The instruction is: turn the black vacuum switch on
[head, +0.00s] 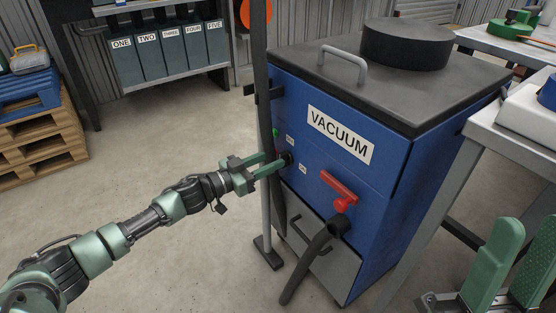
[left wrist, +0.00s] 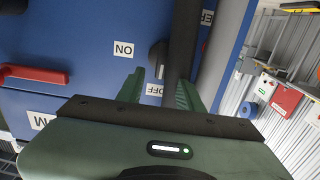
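The blue vacuum cabinet (head: 400,165) stands in the middle, with a VACUUM label on its front. The black vacuum switch (head: 288,157) is on the front's left part, between two small white labels. In the left wrist view the switch (left wrist: 157,57) shows partly, near the ON label (left wrist: 124,49) and the OFF label (left wrist: 154,90); which way it points is hard to tell. My left gripper (head: 279,160) is open, its fingertips close to the switch; contact is not clear. My right gripper (head: 529,224) is open and empty at the lower right, away from the cabinet.
A red lever (head: 339,188) and a black hose (head: 306,265) are right of the switch. A dark upright pole (head: 262,90) stands just left of the switch, close to my left fingers. A grey-topped table (head: 490,125) is at right.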

